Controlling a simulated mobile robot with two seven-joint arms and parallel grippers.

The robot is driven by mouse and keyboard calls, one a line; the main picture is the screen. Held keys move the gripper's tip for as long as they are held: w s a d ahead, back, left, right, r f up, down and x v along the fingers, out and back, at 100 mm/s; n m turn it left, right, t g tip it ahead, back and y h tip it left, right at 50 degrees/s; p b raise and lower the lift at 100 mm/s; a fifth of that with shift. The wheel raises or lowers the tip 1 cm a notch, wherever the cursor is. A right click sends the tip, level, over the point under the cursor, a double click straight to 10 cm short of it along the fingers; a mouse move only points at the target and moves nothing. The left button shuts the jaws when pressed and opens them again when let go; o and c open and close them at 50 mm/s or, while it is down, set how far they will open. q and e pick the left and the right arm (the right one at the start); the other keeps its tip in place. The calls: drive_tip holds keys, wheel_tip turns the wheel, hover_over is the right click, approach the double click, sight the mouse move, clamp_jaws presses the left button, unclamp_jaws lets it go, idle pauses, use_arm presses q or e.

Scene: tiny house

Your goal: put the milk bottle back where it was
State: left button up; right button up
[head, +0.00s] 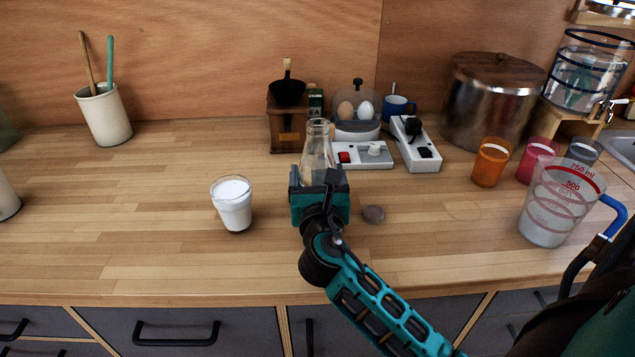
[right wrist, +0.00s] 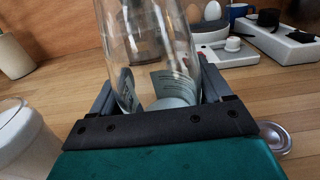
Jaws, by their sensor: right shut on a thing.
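The milk bottle (head: 317,146) is clear glass and looks empty, roughly upright over the counter's middle. My right gripper (head: 320,188) is shut around its lower part, which the gripper hides in the head view. I cannot tell whether its base touches the counter. In the right wrist view the bottle (right wrist: 150,45) stands between the two fingers. A glass of white milk (head: 234,205) stands to the left of the gripper. A small round lid (head: 373,214) lies flat just right of the gripper. My left gripper is not in view.
Behind the bottle are a coffee grinder (head: 288,128), an egg cooker (head: 356,120) and power strips (head: 416,146). Orange (head: 490,163) and pink (head: 536,158) cups and a measuring jug (head: 556,205) stand right. A utensil crock (head: 103,115) stands left.

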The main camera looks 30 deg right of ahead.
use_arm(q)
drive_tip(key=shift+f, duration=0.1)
use_arm(e)
drive_tip(key=shift+f, duration=0.1)
drive_tip(key=shift+f, duration=0.15)
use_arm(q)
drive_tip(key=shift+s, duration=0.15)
use_arm(e)
drive_tip(key=o, duration=1.6)
drive_tip(key=shift+c, duration=0.2)
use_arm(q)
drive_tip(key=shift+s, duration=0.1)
